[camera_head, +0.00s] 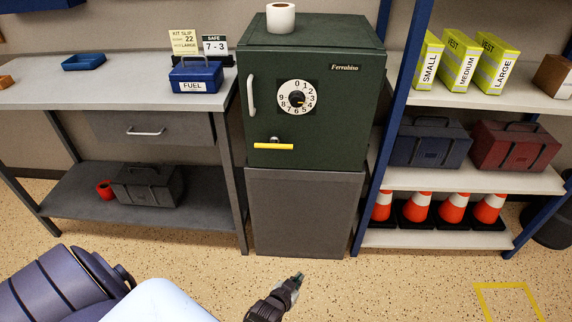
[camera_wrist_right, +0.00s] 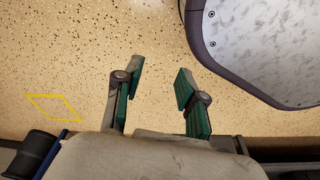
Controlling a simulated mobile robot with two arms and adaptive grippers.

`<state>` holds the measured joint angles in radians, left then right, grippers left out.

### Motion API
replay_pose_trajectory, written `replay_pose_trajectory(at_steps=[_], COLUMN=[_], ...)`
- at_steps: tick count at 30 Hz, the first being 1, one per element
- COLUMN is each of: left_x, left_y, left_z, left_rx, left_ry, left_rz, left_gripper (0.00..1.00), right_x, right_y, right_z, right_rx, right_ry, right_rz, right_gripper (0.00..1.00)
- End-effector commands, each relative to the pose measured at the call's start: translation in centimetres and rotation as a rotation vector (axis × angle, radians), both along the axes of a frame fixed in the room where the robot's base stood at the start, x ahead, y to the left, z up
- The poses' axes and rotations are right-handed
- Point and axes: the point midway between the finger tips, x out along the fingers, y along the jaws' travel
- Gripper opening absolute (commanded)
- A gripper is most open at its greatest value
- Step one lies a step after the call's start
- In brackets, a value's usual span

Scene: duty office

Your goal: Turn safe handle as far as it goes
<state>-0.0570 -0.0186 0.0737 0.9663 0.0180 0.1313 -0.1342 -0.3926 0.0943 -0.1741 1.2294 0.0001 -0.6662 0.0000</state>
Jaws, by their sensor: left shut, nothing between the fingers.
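The dark green safe (camera_head: 347,115) stands shut on a grey cabinet. Its yellow lever handle (camera_head: 273,147) lies about level, low on the door, below a small round silver fitting. A white vertical pull bar (camera_head: 251,95) is at the door's left edge. The white number dial (camera_head: 288,89) has a dark knob in its middle. My left gripper (camera_head: 297,278) is shut and empty, low in the head view, in front of and below the safe, apart from the handle. My right gripper (camera_wrist_right: 160,70) is open and empty over the floor in the right wrist view.
A blue-framed shelf (camera_head: 432,180) on the right holds vests, toolboxes and cones. The floor before the safe is clear.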

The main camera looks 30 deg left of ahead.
Motion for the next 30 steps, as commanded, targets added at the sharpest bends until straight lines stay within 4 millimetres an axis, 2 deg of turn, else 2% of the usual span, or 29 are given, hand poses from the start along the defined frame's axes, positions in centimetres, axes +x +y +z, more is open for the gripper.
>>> replay_pose_trajectory(at_steps=[1, 2, 3, 4, 6, 9, 12, 15, 18, 30], left_x=[5.1, 7.5, 10.1, 11.5, 13.5, 14.0, 13.5, 13.0, 12.8, 12.9], left_y=[1.5, 2.6, 4.1, 5.4, 8.0, 11.0, 12.9, 13.8, 14.1, 14.0], left_z=[2.4, 4.9, 8.4, 11.0, 16.6, 22.9, 26.9, 29.0, 29.6, 29.8], left_rx=[0.012, 0.025, 0.044, 0.062, 0.1, 0.152, 0.191, 0.21, 0.216, 0.216], left_ry=[-0.17, -0.266, -0.393, -0.482, -0.664, -0.862, -0.986, -1.046, -1.06, -1.057], left_rz=[0.047, 0.076, 0.119, 0.15, 0.223, 0.314, 0.378, 0.412, 0.421, 0.419], left_gripper=[0.0, 0.0, 0.0, 0.0, 0.0, 0.0, 0.0, 0.0, 0.0, 0.0], right_x=[1.9, 2.8, 3.9, 4.7, 5.9, 6.9, 7.3, 7.4, 7.4, 7.5], right_y=[0.3, 0.4, 0.6, 0.7, 0.9, 1.0, 1.0, 1.0, 1.0, 1.0], right_z=[-1.1, -0.6, 0.1, 0.7, 2.3, 4.5, 6.2, 7.2, 7.7, 7.5], right_rx=[0.003, 0.005, 0.005, 0.006, 0.008, 0.01, 0.01, 0.01, 0.01, 0.009], right_ry=[-0.023, -0.03, -0.04, -0.048, -0.061, -0.076, -0.085, -0.089, -0.089, -0.088], right_rz=[-0.003, -0.005, -0.007, -0.009, -0.012, -0.015, -0.017, -0.018, -0.018, -0.018], right_gripper=[0.4, 0.4, 0.4, 0.4, 0.4, 0.4, 0.4, 0.4, 0.4, 0.4])
